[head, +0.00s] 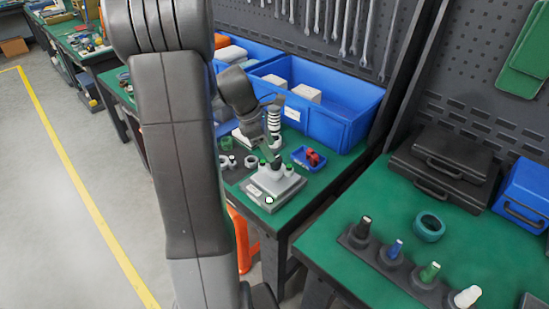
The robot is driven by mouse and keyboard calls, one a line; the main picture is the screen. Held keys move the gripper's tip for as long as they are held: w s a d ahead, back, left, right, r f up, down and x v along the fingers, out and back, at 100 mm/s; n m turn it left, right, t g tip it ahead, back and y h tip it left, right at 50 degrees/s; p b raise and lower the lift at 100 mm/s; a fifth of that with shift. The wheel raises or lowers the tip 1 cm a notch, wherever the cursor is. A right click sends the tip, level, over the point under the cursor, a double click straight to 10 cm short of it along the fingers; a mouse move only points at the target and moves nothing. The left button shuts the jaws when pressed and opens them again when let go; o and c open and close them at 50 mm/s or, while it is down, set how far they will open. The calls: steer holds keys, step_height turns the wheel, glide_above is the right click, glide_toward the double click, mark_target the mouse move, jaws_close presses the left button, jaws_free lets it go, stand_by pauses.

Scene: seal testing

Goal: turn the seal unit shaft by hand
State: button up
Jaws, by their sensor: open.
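A light grey unit (276,183) with a raised middle and small green parts stands on the green bench top, right of my arm. I take it for the seal unit. My gripper (270,155) points down just above and behind the middle of this unit. It is open, with nothing seen held in it. The shaft is too small to make out, and I cannot tell whether the fingers touch it or stand around it.
A small blue tray (308,158) with red parts lies right of the unit. A large blue bin (340,118) with white boxes stands behind. A black and white striped stack (275,118) stands close by my gripper. The right bench holds a rack (396,262) of coloured-top tools and black cases (440,160).

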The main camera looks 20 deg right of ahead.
mark_target(276, 167)
steer(key=shift+x, duration=2.8)
steer(key=shift+r, duration=0.1)
steer(key=c, duration=1)
steer(key=shift+o, duration=0.2)
